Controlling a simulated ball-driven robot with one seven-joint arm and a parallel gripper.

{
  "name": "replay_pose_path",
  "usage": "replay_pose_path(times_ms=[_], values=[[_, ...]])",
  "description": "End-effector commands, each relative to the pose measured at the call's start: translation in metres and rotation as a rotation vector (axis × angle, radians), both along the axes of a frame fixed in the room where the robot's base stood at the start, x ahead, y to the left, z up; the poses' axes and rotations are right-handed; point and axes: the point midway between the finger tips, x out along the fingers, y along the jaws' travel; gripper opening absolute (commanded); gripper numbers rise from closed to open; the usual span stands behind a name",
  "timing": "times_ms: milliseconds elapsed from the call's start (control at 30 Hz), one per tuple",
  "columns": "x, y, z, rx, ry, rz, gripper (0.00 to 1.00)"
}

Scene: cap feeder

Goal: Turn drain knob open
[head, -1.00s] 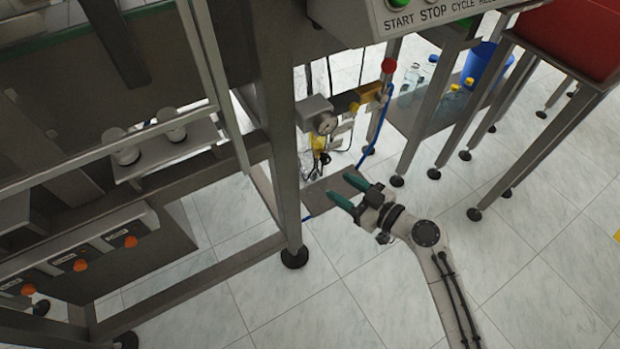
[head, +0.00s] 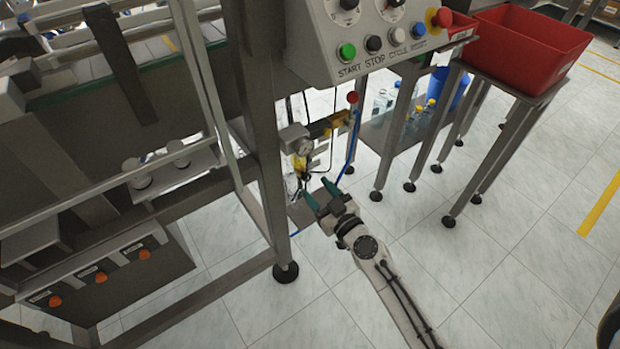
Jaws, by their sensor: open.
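An air unit (head: 318,130) hangs behind the machine's front leg, with a round gauge (head: 303,147), yellow parts and a red knob (head: 352,97) at its upper right. The drain knob cannot be made out clearly; the underside of the unit, near the lower yellow part (head: 300,163), is small and dark. My gripper (head: 314,187) is open and empty. Its two green fingers point up and left, just below the air unit in the picture and apart from it as far as I can tell. A grey plate (head: 300,212) shows behind the fingers.
A machine leg (head: 268,150) stands left of my gripper. A blue hose (head: 349,155) hangs to its right. Above is the button panel (head: 385,45). Several orange knobs (head: 101,277) sit on a box at lower left. A red bin (head: 530,45) stands right; floor below is clear.

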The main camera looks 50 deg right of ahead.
Motion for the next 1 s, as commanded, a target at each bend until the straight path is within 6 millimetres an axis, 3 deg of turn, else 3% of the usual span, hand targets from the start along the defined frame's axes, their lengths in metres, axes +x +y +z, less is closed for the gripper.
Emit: replay_pose_path(times_ms=[100,300,667,1000], values=[[0.017,-0.006,0.002,0.000,0.000,0.000,0.52],[0.033,-0.011,0.001,0.000,0.000,0.000,0.52],[0.037,-0.012,0.000,0.000,0.000,0.001,0.52],[0.037,-0.012,0.000,0.000,0.000,0.001,0.19]])
